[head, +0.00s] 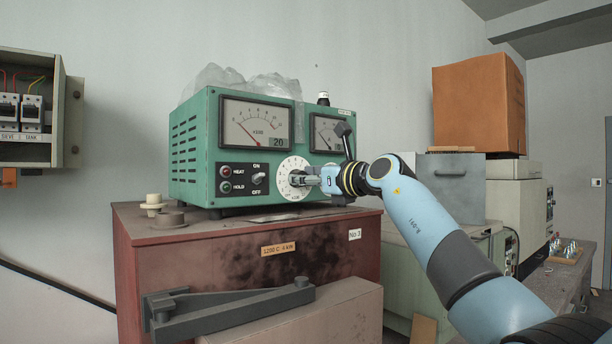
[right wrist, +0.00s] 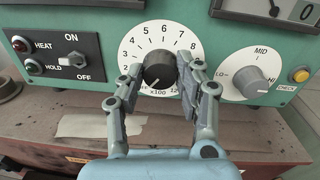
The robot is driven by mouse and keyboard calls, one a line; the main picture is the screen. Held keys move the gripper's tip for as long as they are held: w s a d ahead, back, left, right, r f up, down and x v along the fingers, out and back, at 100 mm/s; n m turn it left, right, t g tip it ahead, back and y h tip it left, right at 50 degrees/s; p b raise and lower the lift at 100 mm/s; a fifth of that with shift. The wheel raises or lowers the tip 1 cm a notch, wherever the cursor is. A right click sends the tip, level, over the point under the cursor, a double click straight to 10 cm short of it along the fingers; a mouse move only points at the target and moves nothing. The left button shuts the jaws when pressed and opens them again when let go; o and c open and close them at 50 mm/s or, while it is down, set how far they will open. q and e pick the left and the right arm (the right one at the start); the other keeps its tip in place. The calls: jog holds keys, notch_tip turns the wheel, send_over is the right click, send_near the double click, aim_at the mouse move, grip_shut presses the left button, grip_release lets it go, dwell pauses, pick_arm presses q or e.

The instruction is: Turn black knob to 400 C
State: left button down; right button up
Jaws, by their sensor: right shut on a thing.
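The black knob (right wrist: 159,68) sits at the centre of a white dial (right wrist: 160,40) on the green control box. The dial carries numbers around its rim and "x100" below the knob. A faint pale mark shows at the knob's lower left; its exact reading is hard to tell. My right gripper (right wrist: 160,74) is shut on the black knob, one finger on its left and one on its right. In the head view my right gripper (head: 300,180) reaches the dial (head: 293,163) from the right and hides most of the knob. My left gripper is not in view.
The green box (head: 190,150) stands on a rusty red cabinet (head: 200,260). A HEAT/HOLD switch panel (right wrist: 58,53) lies left of the dial. A grey LO-MID-HI knob (right wrist: 245,78) lies close to the right finger.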

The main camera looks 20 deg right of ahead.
jog(key=m+p, duration=0.5)
jog(key=shift+r, duration=0.2)
jog(key=shift+d+f+m+p, duration=0.1)
jog(key=shift+m+p, duration=0.7)
jog(key=shift+m, duration=0.1)
jog(key=shift+f+m, duration=0.1)
jog(key=shift+m, duration=0.8)
jog(key=m, duration=0.3)
jog(key=shift+f+m+t, duration=0.1)
jog(key=shift+m+t, duration=0.2)
jog(key=shift+m, duration=0.1)
jog(key=m, duration=0.6)
jog(key=shift+f+m+h, duration=0.1)
jog(key=shift+m+h, duration=0.2)
jog(key=shift+m, duration=0.1)
jog(key=o, duration=1.1)
jog(key=shift+o, duration=0.2)
